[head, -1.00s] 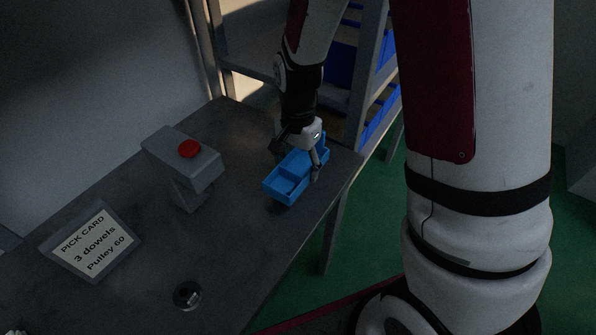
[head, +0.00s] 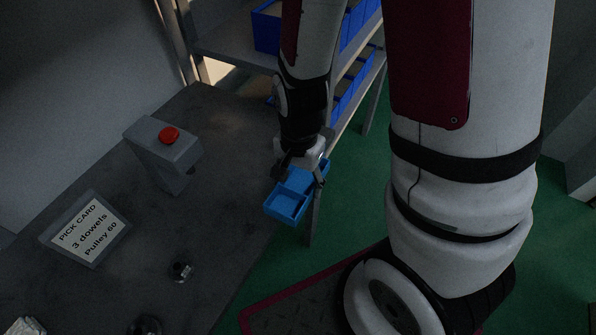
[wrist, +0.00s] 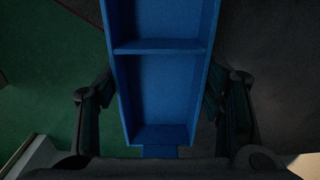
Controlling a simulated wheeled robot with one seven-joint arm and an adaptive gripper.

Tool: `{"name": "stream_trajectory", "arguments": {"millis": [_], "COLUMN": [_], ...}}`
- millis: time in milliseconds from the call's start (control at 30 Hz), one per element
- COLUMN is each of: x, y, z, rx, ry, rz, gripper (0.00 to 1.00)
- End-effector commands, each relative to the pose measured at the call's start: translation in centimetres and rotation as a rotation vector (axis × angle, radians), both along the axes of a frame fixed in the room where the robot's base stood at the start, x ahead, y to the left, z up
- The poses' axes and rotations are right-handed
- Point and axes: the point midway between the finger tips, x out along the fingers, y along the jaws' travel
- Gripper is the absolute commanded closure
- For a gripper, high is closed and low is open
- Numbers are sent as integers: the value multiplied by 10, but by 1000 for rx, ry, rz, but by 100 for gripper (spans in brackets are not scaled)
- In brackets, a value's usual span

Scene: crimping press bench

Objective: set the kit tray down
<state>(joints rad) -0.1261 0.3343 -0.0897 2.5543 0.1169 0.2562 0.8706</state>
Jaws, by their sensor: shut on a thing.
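The kit tray (head: 287,206) is a blue open box with a divider, and the compartments I can see are empty. My gripper (head: 301,168) is shut on it. In the head view the tray is at the right edge of the bench (head: 215,235), partly in front of the green floor. In the wrist view the tray (wrist: 162,90) lies between my two dark fingers, with green floor on the left and a dark surface on the right. I cannot tell the tray's height above the bench.
A grey box with a red button (head: 169,135) stands on the bench, left of the tray. A pick card (head: 85,232) and a small round metal part (head: 181,271) lie nearer. A shelf with blue bins (head: 266,30) stands behind.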

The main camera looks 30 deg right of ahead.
Motion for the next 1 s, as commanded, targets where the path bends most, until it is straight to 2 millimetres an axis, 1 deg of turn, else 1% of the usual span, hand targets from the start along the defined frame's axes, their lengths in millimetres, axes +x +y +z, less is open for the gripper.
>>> {"name": "stream_trajectory", "arguments": {"millis": [33, 200, 500, 633, 667, 767, 867, 1000], "x": [-9, -19, -22, -18, -15, 4, 36, 90], "y": [-1, 0, -1, -1, -1, -1, -2, -4], "z": [4, 4, 2, 2, 2, 2, 3, 7], "rx": [0, 0, 0, 0, 0, 2, 3, 5], "ry": [2, 1, 0, -2, -2, -4, -5, -7], "rz": [-1, -1, 0, 10, 19, 79, 186, 388], "gripper": [69, 69, 69, 69, 69, 69, 69, 69]}}
